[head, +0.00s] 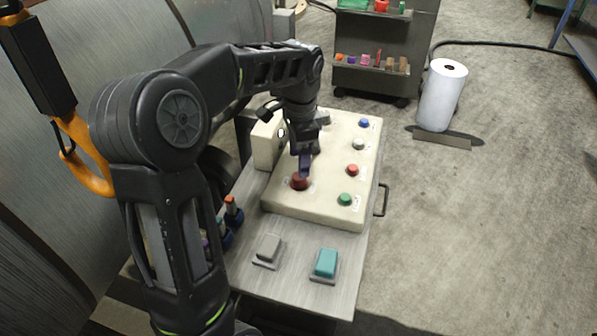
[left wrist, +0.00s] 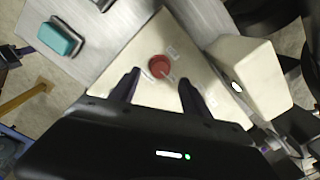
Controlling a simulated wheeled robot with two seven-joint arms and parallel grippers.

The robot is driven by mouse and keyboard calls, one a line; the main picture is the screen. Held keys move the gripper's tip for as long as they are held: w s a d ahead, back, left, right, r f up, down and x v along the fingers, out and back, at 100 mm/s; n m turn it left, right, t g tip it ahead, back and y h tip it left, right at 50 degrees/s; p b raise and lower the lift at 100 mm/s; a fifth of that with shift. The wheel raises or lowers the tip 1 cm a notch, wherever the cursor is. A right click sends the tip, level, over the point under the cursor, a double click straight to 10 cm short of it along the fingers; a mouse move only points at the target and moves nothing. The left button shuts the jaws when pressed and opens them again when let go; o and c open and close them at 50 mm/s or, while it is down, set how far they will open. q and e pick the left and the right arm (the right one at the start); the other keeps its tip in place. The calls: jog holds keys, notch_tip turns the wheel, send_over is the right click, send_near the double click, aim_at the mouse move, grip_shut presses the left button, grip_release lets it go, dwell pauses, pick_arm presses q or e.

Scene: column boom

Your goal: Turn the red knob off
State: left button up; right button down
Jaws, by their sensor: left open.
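The red knob (head: 299,181) is a round dial near the front left corner of the cream control panel (head: 315,205). In the left wrist view the red knob (left wrist: 159,66) lies ahead of and between the two fingers. My left gripper (head: 305,168) is just above the red knob in the head view, pointing down. In the left wrist view my left gripper (left wrist: 158,80) is open and empty, with a finger on each side. I cannot tell whether a finger touches the knob. My right gripper is not in view.
The panel also bears a smaller red button (head: 352,170), a green one (head: 345,199), a blue one (head: 364,123) and a pale one (head: 358,144). A grey switch (head: 268,248) and a teal switch (head: 326,263) sit in front. A white roll (head: 441,95) stands on the floor.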

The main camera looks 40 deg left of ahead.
aim_at(299, 180)
pick_arm(q)
notch_tip(299, 180, down, 6)
jog(key=shift+r+p, duration=0.1)
jog(key=shift+p, duration=0.2)
jog(key=shift+c, duration=0.3)
grip_shut()
